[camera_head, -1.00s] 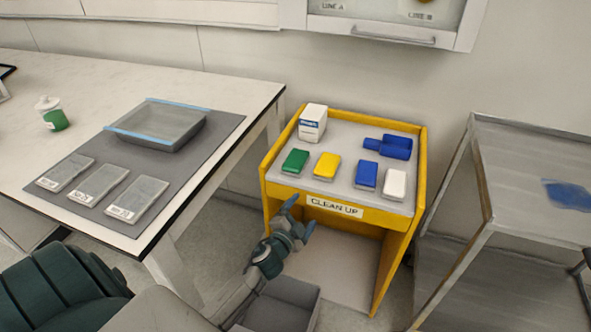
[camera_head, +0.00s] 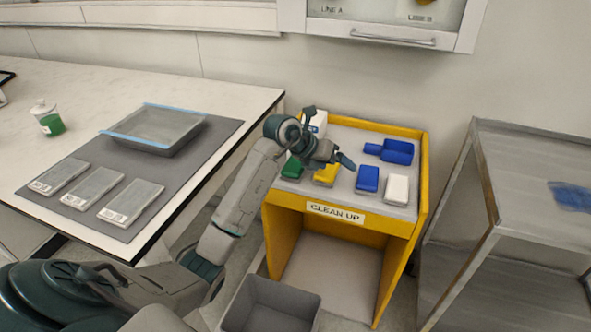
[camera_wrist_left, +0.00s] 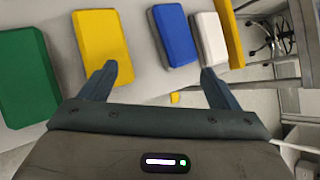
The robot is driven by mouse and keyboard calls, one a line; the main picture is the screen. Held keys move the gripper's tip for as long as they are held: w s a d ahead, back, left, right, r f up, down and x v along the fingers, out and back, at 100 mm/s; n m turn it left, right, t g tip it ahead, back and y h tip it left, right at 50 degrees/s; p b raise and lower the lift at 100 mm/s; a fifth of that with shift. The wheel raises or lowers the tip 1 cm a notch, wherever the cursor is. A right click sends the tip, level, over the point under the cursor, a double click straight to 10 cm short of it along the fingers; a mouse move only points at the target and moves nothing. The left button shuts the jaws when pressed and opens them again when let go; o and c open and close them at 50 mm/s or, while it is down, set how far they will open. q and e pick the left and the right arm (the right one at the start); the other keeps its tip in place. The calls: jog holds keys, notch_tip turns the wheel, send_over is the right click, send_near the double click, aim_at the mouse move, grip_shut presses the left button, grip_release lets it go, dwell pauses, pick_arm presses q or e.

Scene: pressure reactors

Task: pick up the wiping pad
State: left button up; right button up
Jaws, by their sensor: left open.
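Pads lie in a row on the yellow clean-up stand: green (camera_head: 292,168), yellow (camera_head: 325,175), blue (camera_head: 367,178) and white (camera_head: 396,188). The frames do not show which one is called the wiping pad. My left gripper (camera_head: 328,142) is over the stand, open, and partly hides the green and yellow pads in the head view. In the left wrist view the open left gripper (camera_wrist_left: 159,73) has one finger by the yellow pad (camera_wrist_left: 100,45) and the other near the white pad (camera_wrist_left: 208,40). The blue pad (camera_wrist_left: 173,35) shows between and beyond the fingertips. My right gripper is not in view.
The clean-up stand (camera_head: 424,150) has a raised yellow rim. A blue scoop (camera_head: 398,151) and a partly hidden white box (camera_head: 318,119) are on it. A grey bin (camera_head: 268,304) stands in front. A bench with a tray (camera_head: 155,130) is left, a metal frame right.

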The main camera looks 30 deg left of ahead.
pick_arm(q)
jog(key=s+a+r+n+g+y, duration=0.1)
jog(key=a+r+y, duration=0.15)
jog(key=a, duration=0.25)
jog(key=s+a+r+n+g+y, duration=0.1)
jog(key=a+g+y, duration=0.1)
jog(key=a+y, duration=0.3)
jog(key=h+b, duration=0.1)
send_over(295, 164)
jog(key=s, duration=0.2)
jog(key=shift+n, duration=0.3)
jog(key=f, duration=0.4)
jog(key=shift+d+f, duration=0.15)
jog(key=shift+d, duration=0.2)
jog(key=shift+x, duration=2.75)
jog(key=shift+s, duration=0.15)
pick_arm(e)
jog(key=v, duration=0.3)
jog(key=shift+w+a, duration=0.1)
pick_arm(q)
jog(key=shift+c, duration=0.2)
jog(key=c, duration=1)
